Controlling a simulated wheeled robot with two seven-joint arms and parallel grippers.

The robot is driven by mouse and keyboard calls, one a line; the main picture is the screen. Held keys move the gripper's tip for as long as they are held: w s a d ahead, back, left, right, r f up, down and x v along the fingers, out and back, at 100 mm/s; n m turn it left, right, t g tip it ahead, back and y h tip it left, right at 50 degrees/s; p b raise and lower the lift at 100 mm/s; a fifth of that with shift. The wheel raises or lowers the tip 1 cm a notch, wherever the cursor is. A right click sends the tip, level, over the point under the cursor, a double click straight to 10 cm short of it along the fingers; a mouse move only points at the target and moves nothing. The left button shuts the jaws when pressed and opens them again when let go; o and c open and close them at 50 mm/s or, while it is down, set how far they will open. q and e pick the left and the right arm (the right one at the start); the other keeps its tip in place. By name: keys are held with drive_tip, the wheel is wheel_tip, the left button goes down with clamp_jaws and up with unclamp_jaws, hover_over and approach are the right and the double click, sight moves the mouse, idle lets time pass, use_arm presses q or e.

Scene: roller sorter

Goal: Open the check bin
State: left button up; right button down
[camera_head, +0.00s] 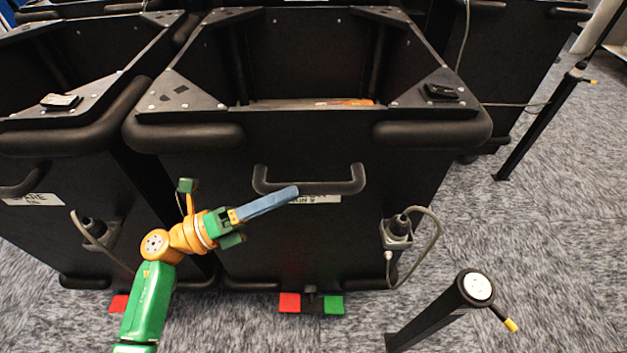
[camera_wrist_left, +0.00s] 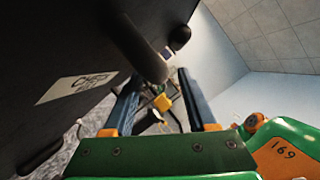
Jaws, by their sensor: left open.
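The check bin is the large black bin (camera_head: 220,160) at the middle of the head view. It has a dark bar handle (camera_head: 310,187) on its front, with a white label (camera_head: 322,199) just below, partly covered. In the left wrist view the label (camera_wrist_left: 78,87) appears to read "CHECK". My left gripper (camera_head: 296,191) is in front of the bin, its blue fingers pointing right and overlapping the handle and label. In the left wrist view the fingers (camera_wrist_left: 156,80) are apart, and a dark rounded bar (camera_wrist_left: 145,52) reaches toward the gap. I cannot tell whether they touch. My right gripper is not in view.
A black bin (camera_head: 60,180) labelled "SPARE" stands close at the left. A cable with a plug (camera_head: 398,232) hangs on the check bin's front right. Red (camera_head: 289,303) and green (camera_head: 334,304) pedals sit below. A black post (camera_head: 440,315) stands front right.

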sight(304, 189)
use_arm(q)
drive_tip(key=x, duration=0.4)
drive_tip(key=shift+a, duration=0.1)
clamp_jaws()
idle(1.3)
